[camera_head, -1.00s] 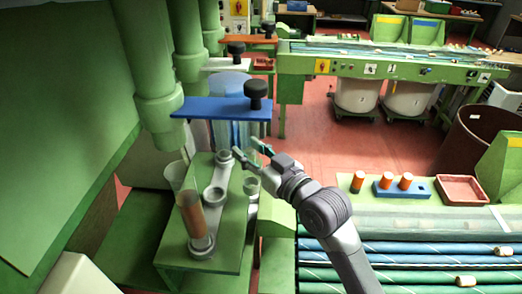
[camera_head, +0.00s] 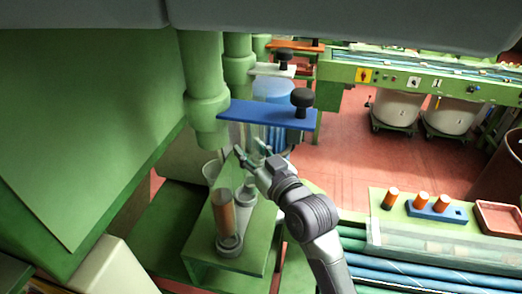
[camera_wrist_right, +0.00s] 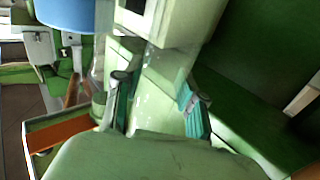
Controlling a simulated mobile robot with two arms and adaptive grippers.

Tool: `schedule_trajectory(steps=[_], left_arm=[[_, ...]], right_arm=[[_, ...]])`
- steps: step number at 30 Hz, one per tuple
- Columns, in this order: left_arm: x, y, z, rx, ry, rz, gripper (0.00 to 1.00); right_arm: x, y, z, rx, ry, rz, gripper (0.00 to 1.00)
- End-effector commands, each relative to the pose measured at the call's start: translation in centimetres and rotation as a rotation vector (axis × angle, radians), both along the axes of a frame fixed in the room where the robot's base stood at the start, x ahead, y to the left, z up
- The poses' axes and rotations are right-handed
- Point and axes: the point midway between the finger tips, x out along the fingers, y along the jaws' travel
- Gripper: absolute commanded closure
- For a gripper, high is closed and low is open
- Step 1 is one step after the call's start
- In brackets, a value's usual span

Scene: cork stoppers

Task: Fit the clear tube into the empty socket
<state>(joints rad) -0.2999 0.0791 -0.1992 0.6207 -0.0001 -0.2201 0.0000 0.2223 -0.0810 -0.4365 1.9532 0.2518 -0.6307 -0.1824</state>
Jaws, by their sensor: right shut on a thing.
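My right gripper (camera_head: 252,153) is over the green stand (camera_head: 260,262), beneath the blue plate (camera_head: 268,114). In the right wrist view its fingers (camera_wrist_right: 158,98) are shut on the clear tube (camera_wrist_right: 158,62), which is see-through and faint. The tube shows faintly in the head view (camera_head: 238,132), just under the plate. A grey ring socket (camera_head: 245,194) on the stand is below the gripper and looks empty. A nearer socket (camera_head: 230,244) holds an upright clear tube with orange-brown contents (camera_head: 223,213). The held tube's lower end is hard to make out. My left gripper is not in view.
A clear cup-like tube (camera_head: 211,171) stands left of the sockets. Green columns (camera_head: 205,90) and the black-knobbed blue plate crowd the space above. A blue rack (camera_head: 436,210) with orange corks and a red tray (camera_head: 498,217) lie on the right.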

Motion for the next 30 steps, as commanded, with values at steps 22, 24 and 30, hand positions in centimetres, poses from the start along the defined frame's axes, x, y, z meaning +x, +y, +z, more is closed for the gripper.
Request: schedule_trajectory(steps=[22, 24, 30], left_arm=[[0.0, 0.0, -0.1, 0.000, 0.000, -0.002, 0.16], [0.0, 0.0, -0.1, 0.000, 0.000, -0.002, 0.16], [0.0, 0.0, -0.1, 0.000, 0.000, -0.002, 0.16]], right_arm=[[0.3, 1.7, -1.1, -0.002, -0.001, 0.000, 0.95], [0.3, 1.7, -1.2, -0.002, -0.001, 0.000, 0.95], [0.3, 1.7, -1.1, -0.002, -0.001, 0.000, 0.95]])
